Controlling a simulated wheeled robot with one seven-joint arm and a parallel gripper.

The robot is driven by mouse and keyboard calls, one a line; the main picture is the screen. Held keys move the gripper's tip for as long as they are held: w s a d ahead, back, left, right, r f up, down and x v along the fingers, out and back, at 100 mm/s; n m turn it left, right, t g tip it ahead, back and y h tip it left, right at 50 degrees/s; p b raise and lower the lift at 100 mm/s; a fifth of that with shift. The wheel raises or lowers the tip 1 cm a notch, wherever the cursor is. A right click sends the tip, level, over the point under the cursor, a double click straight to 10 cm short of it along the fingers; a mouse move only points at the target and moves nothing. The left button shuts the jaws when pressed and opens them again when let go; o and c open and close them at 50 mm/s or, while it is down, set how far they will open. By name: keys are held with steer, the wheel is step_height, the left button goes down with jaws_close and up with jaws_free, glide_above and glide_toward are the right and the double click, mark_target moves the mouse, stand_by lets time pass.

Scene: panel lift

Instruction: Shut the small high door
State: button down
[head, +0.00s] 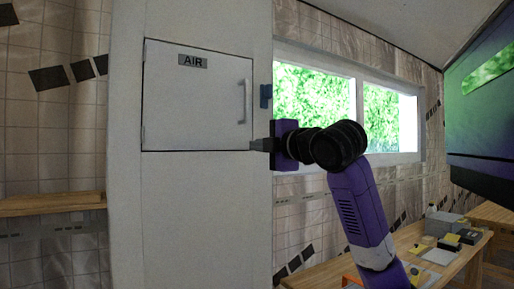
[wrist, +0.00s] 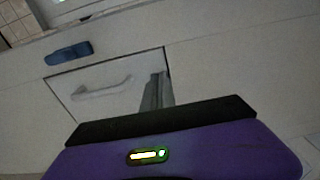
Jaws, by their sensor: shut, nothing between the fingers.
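The small high door (head: 195,105) is a white panel with an "AIR" label, set in a tall pale cabinet front. It lies flush or nearly flush in its frame; thin dark lines run along its edges, and I cannot tell if a small gap is left. Its upright handle (head: 245,101) is near the right edge and also shows in the wrist view (wrist: 101,90). My gripper (head: 259,145) is shut and empty at the door's lower right corner, below the handle. In the wrist view its grey fingers (wrist: 155,92) overlap the door; contact is unclear.
A blue block (head: 266,95) sits on the cabinet right of the door. A wooden shelf (head: 50,204) is at the left. Windows (head: 345,105) and a workbench (head: 425,250) with small items are at the right. A dark screen-like panel (head: 485,150) hangs at the far right.

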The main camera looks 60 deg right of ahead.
steer(key=b+v, duration=0.2)
steer(key=v, duration=0.6)
steer(key=shift+s+a, duration=0.25)
steer(key=shift+s, duration=0.05)
